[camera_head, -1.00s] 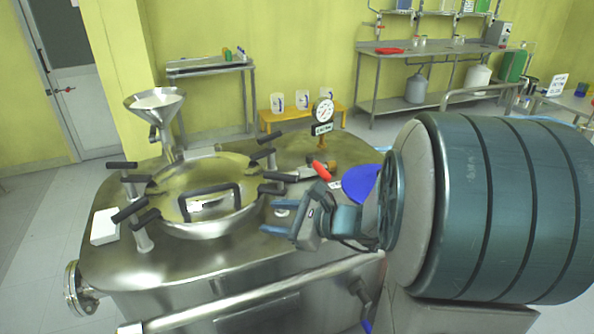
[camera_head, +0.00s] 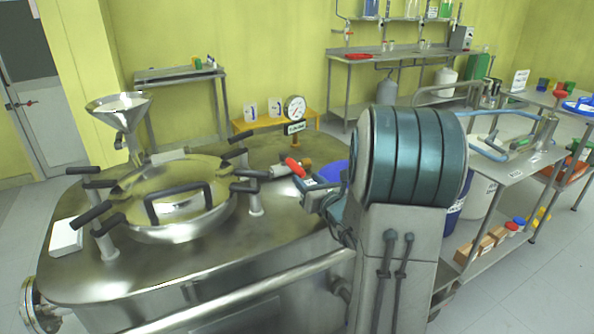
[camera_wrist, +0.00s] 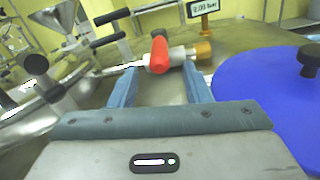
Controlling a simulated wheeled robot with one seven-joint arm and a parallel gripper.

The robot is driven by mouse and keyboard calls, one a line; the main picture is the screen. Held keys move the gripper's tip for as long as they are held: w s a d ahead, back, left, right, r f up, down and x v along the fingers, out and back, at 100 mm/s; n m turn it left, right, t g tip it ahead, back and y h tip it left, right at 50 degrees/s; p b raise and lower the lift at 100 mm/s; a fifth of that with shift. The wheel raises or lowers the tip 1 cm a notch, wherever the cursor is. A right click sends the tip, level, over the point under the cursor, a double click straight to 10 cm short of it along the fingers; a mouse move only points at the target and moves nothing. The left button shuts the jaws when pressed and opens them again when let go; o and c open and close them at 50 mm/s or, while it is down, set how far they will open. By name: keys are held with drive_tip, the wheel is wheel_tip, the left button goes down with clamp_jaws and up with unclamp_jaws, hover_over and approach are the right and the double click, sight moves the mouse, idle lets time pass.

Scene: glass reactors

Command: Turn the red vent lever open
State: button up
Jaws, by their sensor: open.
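The red vent lever (camera_head: 294,167) sits on a small metal valve with a brass end (camera_wrist: 203,49), on top of the steel reactor (camera_head: 190,262). In the wrist view the red lever (camera_wrist: 159,54) stands just beyond my fingertips, roughly midway between them. My gripper (camera_wrist: 160,80) is open, with its two blue fingers either side of empty space below the lever. In the head view my gripper (camera_head: 312,186) is just right of and below the lever, partly hidden by my arm. I cannot tell whether a finger touches the lever.
A pressure gauge (camera_head: 294,108) with a label stands behind the valve. A blue round lid (camera_wrist: 268,92) lies close to the right. The round hatch (camera_head: 178,200) with black clamp handles and a funnel (camera_head: 119,110) are to the left.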

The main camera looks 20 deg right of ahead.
sight(298, 169)
drive_tip(key=w, duration=0.6)
drive_tip(key=shift+w+a, duration=0.15)
drive_tip(key=shift+w, duration=0.25)
clamp_jaws()
